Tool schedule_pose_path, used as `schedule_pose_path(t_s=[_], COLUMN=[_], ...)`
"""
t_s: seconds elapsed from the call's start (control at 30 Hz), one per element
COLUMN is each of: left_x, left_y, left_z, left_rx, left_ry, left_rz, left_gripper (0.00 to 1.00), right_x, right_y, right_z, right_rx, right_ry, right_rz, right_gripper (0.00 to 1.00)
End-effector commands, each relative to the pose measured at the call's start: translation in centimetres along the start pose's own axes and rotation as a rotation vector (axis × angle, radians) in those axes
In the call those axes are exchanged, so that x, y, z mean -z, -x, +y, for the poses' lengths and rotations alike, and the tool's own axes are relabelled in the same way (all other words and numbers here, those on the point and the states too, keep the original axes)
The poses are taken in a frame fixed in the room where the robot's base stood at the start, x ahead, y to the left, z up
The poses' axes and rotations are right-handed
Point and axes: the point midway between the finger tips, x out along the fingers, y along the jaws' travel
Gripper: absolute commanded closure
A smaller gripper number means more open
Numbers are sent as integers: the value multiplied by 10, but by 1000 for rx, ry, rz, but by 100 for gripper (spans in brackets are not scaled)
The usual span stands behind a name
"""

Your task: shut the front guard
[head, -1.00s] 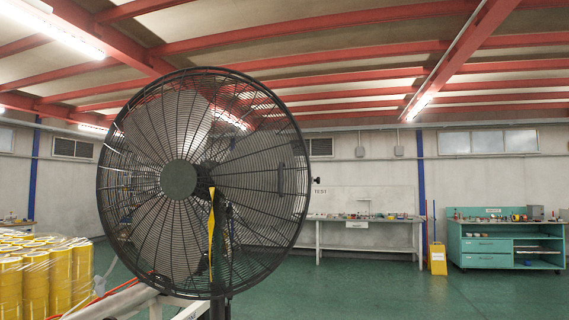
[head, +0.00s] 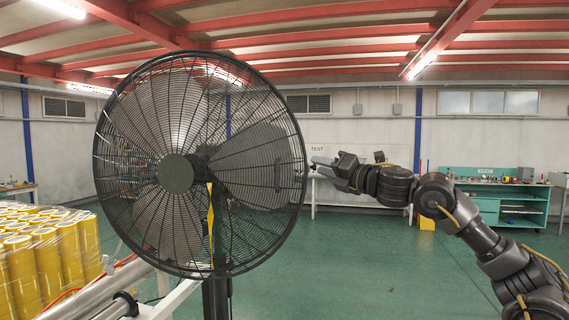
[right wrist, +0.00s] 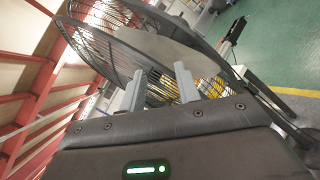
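The front guard (head: 245,105) is the round black wire grille of a large stand fan, filling the left half of the head view. A dark upright handle (head: 277,175) sits near its right side. My right gripper (head: 322,167) is just right of the guard's rim, apart from the handle and pointing left. In the right wrist view its two fingers (right wrist: 161,85) stand apart with nothing held between them. Beyond them the guard's curved rims (right wrist: 95,45) show at an angle; whether the front guard touches the rear one is unclear. My left gripper is not in view.
Wrapped yellow rolls (head: 45,260) stand at the left, near metal rails (head: 100,290) below the fan. A green workbench (head: 515,205) stands at the back right. The green floor (head: 360,260) right of the fan is clear.

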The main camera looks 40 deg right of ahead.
Motion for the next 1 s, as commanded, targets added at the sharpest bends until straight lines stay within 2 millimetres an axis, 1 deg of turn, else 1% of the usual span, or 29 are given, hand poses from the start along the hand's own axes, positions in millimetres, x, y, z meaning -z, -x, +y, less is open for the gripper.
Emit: schedule_pose_path(t_s=[0.03,0.1,0.13,0.2,0.3,0.43,0.57,0.67,0.77,0.9,1.0], left_x=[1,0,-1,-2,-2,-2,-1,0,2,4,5], left_y=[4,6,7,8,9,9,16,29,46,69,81], left_z=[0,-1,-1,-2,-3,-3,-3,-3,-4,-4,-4], left_rx=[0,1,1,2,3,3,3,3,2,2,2], left_ry=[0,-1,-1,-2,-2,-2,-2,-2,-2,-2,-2], left_rz=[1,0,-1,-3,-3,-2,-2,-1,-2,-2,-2], left_gripper=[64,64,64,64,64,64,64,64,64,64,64], right_x=[17,31,37,46,54,57,56,54,56,58,62], right_y=[14,31,37,49,58,60,55,45,32,8,-9], right_z=[24,47,53,63,69,70,72,73,74,75,72], right_rx=[-6,-13,-14,-16,-17,-18,-20,-21,-21,-23,-22], right_ry=[188,403,478,613,722,756,751,747,745,742,741], right_rz=[54,95,110,135,155,161,161,161,163,160,160], right_gripper=[67,67,67,67,67,67,67,67,67,67,67])
